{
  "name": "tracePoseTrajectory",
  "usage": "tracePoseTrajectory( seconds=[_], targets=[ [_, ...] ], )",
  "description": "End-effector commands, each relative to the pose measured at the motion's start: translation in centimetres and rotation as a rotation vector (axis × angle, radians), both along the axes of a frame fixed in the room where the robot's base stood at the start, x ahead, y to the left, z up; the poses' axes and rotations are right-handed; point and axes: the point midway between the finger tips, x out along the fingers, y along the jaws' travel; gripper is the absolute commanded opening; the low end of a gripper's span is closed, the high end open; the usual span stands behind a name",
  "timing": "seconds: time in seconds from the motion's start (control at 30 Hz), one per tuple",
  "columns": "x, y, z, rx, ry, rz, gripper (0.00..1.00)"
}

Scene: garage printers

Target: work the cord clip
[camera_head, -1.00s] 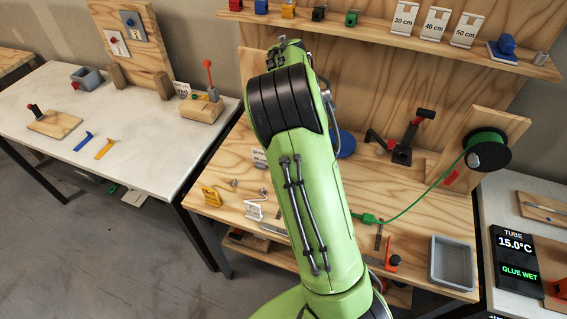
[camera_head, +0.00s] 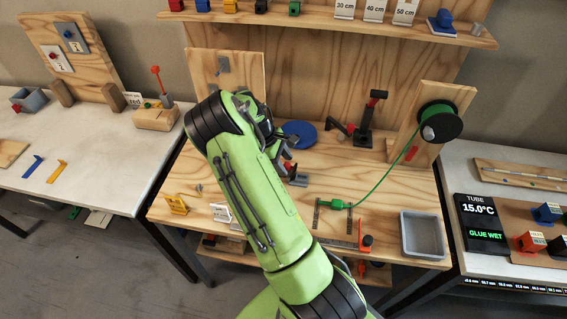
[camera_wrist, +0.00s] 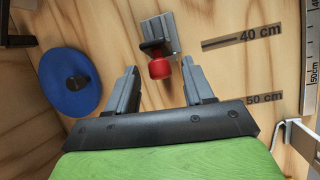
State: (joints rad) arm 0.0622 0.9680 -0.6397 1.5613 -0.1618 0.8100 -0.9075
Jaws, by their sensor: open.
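What looks like the cord clip, a grey plate with a black lever and a red knob (camera_wrist: 160,69), shows in the wrist view on the wooden bench. My gripper (camera_wrist: 160,72) is open, with one grey finger on each side of the red knob in the picture. Nothing shows held between the fingers. I cannot tell how far the fingers are from the knob. In the head view my green arm partly hides the gripper. A green cord (camera_head: 394,173) runs from the reel (camera_head: 440,122) to a green plug end (camera_head: 335,204) lying on the bench.
A blue disc (camera_wrist: 70,82) lies beside the clip. A black stand with a red-tipped lever (camera_head: 366,125) is at the back. A grey tray (camera_head: 423,235) and an orange stop (camera_head: 366,241) are near the front edge. The bench bears 40 cm and 50 cm marks.

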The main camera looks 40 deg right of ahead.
Motion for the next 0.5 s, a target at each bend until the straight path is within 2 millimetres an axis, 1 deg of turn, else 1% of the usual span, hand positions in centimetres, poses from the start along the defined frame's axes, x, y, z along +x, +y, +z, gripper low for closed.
tracePoseTrajectory(
  seconds=[0.07, 0.27, 0.37, 0.5],
  targets=[
    [-0.12, -0.11, -0.37, 0.001, 0.0, 0.0, 0.52],
    [-0.12, -0.12, -0.36, 0.0, 0.0, 0.0, 0.52],
    [-0.11, -0.12, -0.34, 0.0, 0.0, 0.0, 0.4],
    [-0.1, -0.11, -0.33, 0.0, 0.0, 0.0, 0.18]
  ],
)
